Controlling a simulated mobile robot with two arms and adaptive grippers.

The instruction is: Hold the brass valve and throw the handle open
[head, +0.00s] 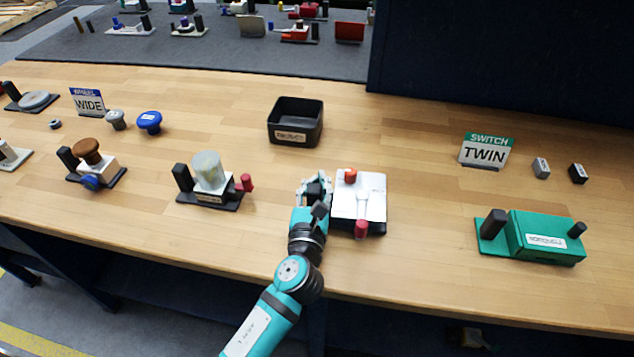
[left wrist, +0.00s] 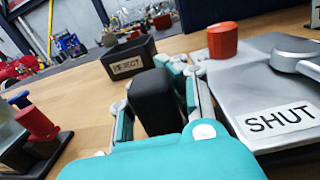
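The valve (head: 374,185) is a silver-white box on a dark base, right of my left gripper; no brass colour shows. Its top carries an orange-red knob (head: 350,176) and a grey lever handle (head: 362,203) with a red grip (head: 361,229) pointing to the table's near edge. In the left wrist view, a "SHUT" label (left wrist: 279,119) lies beside the grey handle (left wrist: 296,54). My left gripper (head: 315,187) is at the valve's left side, its fingers closed around an upright black post (left wrist: 154,101). My right gripper is not in view.
A black "REJECT" bin (head: 296,121) stands behind the valve. A fixture with a pale knob (head: 209,171) stands to the left, with a red peg. A green box fixture (head: 545,238) and a "TWIN" sign (head: 486,151) are to the right. The table between valve and green box is clear.

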